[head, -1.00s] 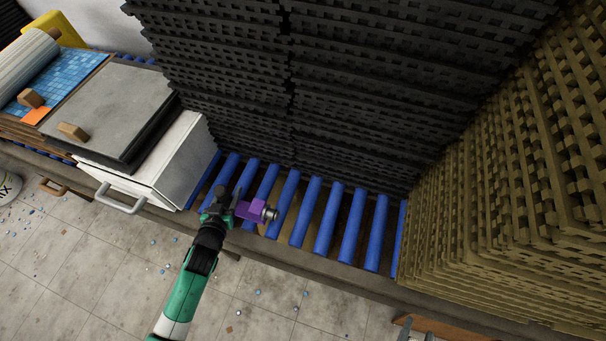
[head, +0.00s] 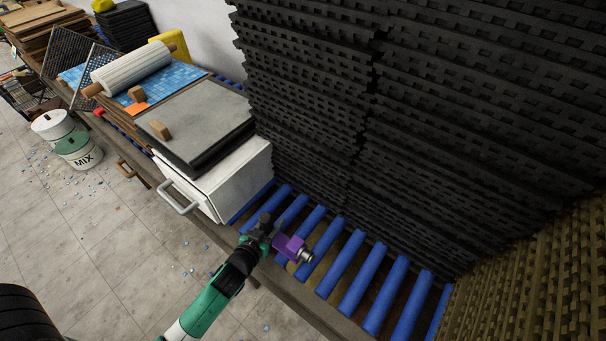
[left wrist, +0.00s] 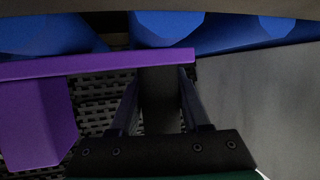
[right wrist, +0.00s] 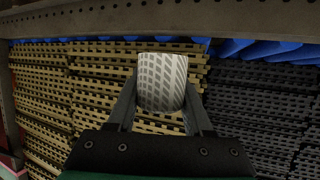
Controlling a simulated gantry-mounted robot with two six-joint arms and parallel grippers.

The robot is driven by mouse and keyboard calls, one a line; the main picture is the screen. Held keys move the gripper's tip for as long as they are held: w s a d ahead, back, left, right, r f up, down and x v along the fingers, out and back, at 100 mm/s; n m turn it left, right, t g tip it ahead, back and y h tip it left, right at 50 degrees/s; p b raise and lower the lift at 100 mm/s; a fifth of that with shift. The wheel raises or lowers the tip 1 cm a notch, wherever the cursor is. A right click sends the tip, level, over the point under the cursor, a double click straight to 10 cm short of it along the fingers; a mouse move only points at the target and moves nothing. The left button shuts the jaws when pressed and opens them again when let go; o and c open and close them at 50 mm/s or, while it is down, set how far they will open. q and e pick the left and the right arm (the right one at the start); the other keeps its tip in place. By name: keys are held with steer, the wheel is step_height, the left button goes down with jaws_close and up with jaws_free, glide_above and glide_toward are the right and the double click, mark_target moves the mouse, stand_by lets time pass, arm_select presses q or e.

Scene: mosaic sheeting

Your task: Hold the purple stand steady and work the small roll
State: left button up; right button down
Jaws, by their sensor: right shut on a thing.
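In the right wrist view my right gripper (right wrist: 160,105) is shut on the small roll (right wrist: 162,80), pale with a grey slanted pattern.
Blue rollers (head: 342,262) run under the stand. A white box (head: 225,175) with a handle stands left of it. Tall black grid stacks (head: 330,110) rise behind, and tan grid stacks (head: 540,290) stand at right. Buckets (head: 75,148) stand on the floor at left.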

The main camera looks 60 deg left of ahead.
arm_select(q)
steer(key=o, duration=0.4)
